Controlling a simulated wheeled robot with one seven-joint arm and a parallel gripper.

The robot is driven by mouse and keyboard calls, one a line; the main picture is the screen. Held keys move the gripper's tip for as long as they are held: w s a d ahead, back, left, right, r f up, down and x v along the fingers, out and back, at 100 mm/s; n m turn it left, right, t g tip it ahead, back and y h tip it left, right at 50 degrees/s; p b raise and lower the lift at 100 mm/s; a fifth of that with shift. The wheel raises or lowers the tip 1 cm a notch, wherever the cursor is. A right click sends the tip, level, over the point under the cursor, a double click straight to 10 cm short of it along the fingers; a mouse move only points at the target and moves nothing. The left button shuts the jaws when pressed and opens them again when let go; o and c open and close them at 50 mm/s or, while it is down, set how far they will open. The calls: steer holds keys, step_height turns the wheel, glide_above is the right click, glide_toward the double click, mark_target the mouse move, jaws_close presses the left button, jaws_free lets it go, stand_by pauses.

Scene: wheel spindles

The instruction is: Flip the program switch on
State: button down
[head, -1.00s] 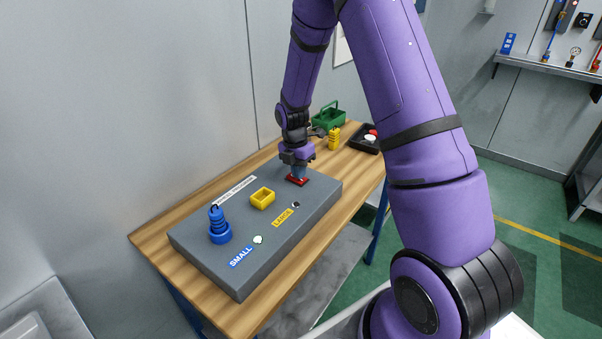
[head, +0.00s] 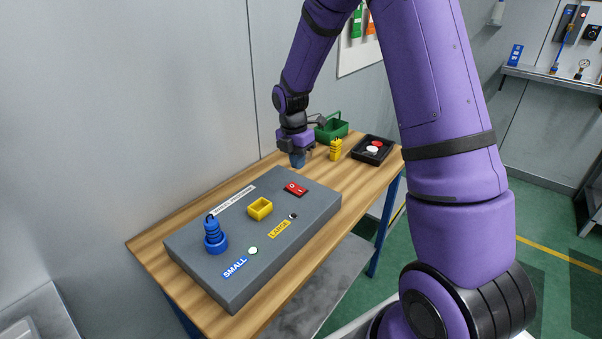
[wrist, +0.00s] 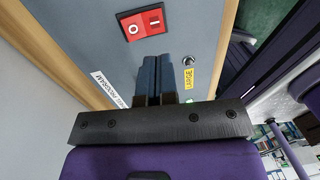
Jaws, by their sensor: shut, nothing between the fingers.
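The program switch (head: 295,189) is a red rocker set in the top of the grey box (head: 315,205), towards its far end. It also shows in the wrist view (wrist: 144,22), marked O and I; which half is pressed down I cannot tell for sure. A white label (head: 234,200) ending in PROGRAM lies on the box. My gripper (head: 298,162) is shut and empty, beyond the switch near the box's far edge, apart from the switch. Its blue fingers side by side show in the wrist view (wrist: 154,78).
A blue ribbed spindle (head: 214,235), a yellow holder (head: 260,208) and a whitish round button (head: 253,251) are on the box. A yellow part (head: 335,149), a green basket (head: 332,127) and a black tray (head: 385,147) stand at the table's far end. The wall borders the left side.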

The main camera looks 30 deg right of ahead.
step_height(320, 180, up, 6)
steer(key=shift+s+d+r, duration=0.25)
steer(key=shift+s+d, duration=0.05)
steer(key=shift+s, duration=0.05)
steer(key=shift+r, duration=0.1)
stand_by(0.3)
steer(key=s+a+r+m+t, duration=0.3)
steer(key=s+r+m, duration=0.8)
steer(key=s+r, duration=0.4)
steer(key=s+a+r+m+t, duration=0.1)
steer(key=s+r+m, duration=0.1)
steer(key=s+m, duration=0.3)
steer(key=s+a+r+m+t, duration=0.1)
steer(key=s+r+m+t, duration=0.1)
steer(key=s+m, duration=0.4)
steer(key=shift+s+r+m+y, duration=0.3)
steer(key=shift+s, duration=1.75)
